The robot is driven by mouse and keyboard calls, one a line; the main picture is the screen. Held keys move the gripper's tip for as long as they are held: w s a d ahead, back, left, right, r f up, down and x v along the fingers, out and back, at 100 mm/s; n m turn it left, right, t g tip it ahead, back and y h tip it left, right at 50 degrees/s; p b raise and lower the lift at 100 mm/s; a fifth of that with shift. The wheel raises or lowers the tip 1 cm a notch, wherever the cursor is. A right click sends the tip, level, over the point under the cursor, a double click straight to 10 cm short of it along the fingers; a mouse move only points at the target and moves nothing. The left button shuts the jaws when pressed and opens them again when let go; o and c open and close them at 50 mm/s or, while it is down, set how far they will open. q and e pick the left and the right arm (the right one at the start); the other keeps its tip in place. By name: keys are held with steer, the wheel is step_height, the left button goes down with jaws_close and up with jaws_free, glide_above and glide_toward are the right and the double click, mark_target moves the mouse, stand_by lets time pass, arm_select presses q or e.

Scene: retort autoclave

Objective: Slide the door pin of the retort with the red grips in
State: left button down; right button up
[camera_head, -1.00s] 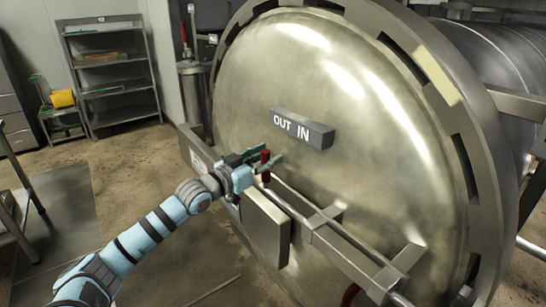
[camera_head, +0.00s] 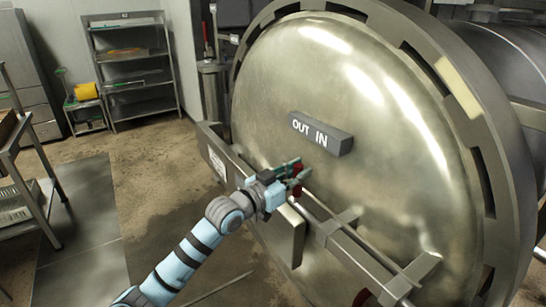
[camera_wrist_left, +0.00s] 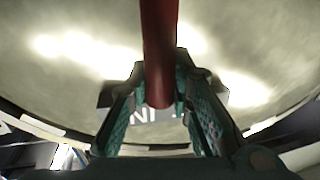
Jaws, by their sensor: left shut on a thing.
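The retort's large round metal door (camera_head: 400,130) fills the right of the head view. A sign block (camera_head: 320,135) on it reads OUT at left and IN at right. The door pin (camera_head: 318,208) is a slanting bar below the sign, passing through a bracket. My left gripper (camera_head: 292,174) is shut around the upright red grip (camera_head: 298,184) at the pin's upper-left end. In the left wrist view the red grip (camera_wrist_left: 159,45) stands between the two green fingers. A second red grip (camera_head: 362,297) shows partly at the bottom. My right gripper is not in view.
A metal shelf rack (camera_head: 130,70) stands against the back wall. A small stand with a yellow box (camera_head: 87,91) is beside it. A table frame (camera_head: 30,190) is at the left edge. The floor between table and door is mostly clear.

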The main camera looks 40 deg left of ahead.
arm_select(q)
steer(key=shift+s+d+r+p, duration=0.15)
steer(key=shift+s+d+p, duration=0.2)
steer(key=shift+d, duration=0.55)
steer(key=shift+a+f, duration=0.1)
steer(key=shift+f, duration=0.25)
steer(key=c, duration=1.8)
jaws_free()
steer(key=o, duration=0.4)
steer(key=shift+c, duration=0.2)
steer(key=shift+d+r, duration=0.15)
steer(key=shift+d, duration=0.15)
